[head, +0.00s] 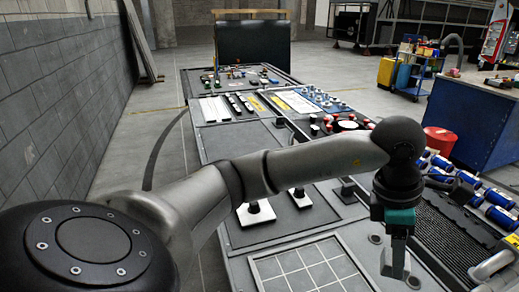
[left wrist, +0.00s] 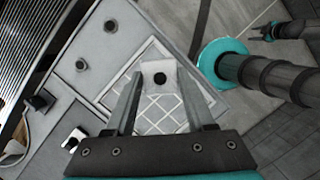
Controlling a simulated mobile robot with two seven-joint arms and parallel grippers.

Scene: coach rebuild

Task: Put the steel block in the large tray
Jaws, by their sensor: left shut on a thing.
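A framed recess with white grid lines, which looks like the large tray (head: 305,268), lies at the bottom of the head view, left of the gripper. In the left wrist view the tray (left wrist: 158,120) shows behind and below the block. What looks like my right gripper (left wrist: 264,32) is small at the upper right there; its jaws are unclear.
A black ribbed panel (head: 455,240) lies right of the gripper, with several blue cylinders (head: 498,200) beyond. Two white plates with dark knobs (head: 256,212) stand behind the tray. A red bucket (head: 440,141) and a blue bench (head: 480,115) are farther right.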

